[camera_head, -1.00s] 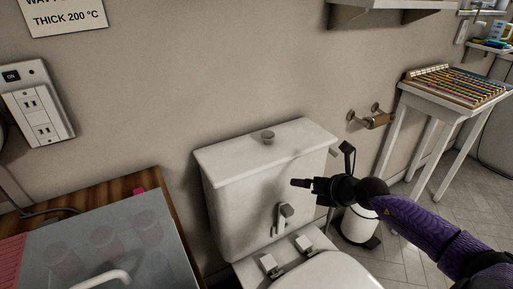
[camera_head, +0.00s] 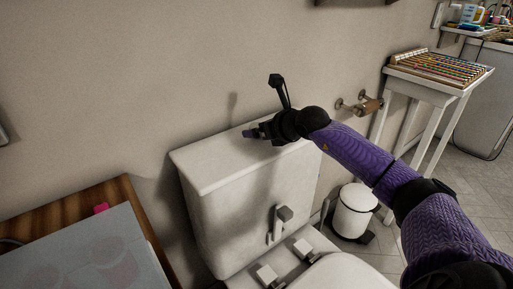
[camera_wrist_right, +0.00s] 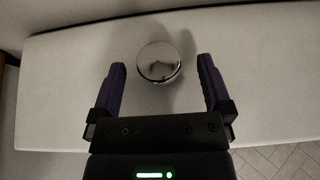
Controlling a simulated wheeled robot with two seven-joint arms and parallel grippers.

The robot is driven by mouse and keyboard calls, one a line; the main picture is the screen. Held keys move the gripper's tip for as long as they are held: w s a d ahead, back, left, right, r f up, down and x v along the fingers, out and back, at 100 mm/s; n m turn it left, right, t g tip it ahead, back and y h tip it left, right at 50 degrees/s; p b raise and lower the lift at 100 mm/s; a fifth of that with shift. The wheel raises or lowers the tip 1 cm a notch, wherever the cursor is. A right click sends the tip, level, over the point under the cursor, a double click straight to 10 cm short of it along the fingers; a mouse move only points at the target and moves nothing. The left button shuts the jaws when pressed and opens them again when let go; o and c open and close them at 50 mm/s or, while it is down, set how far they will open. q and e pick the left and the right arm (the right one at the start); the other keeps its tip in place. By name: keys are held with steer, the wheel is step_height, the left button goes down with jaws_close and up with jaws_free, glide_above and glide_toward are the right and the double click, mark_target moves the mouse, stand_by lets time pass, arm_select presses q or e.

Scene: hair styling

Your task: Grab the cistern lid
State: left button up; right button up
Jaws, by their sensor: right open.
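The white cistern lid (camera_head: 205,168) lies on top of the toilet cistern (camera_head: 235,220) against the wall. It also fills much of the right wrist view (camera_wrist_right: 60,90). A round shiny knob (camera_wrist_right: 158,61) stands on the lid. In the head view my right gripper hides the knob. My right gripper (camera_head: 252,133) is over the lid. In the right wrist view its two purple fingers (camera_wrist_right: 161,75) are open, one on each side of the knob with gaps between. I cannot tell the exact height of the fingers above the lid. My left gripper is not in view.
A wooden cabinet (camera_head: 125,197) with a grey top stands left of the toilet. A flush lever (camera_head: 281,218) is on the cistern front. A white bin (camera_head: 355,210), a paper holder (camera_head: 362,104) and a white side table (camera_head: 440,92) are to the right.

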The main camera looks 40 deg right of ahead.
steer(key=shift+x, duration=0.8)
jaws_close()
steer(key=shift+r, duration=0.1)
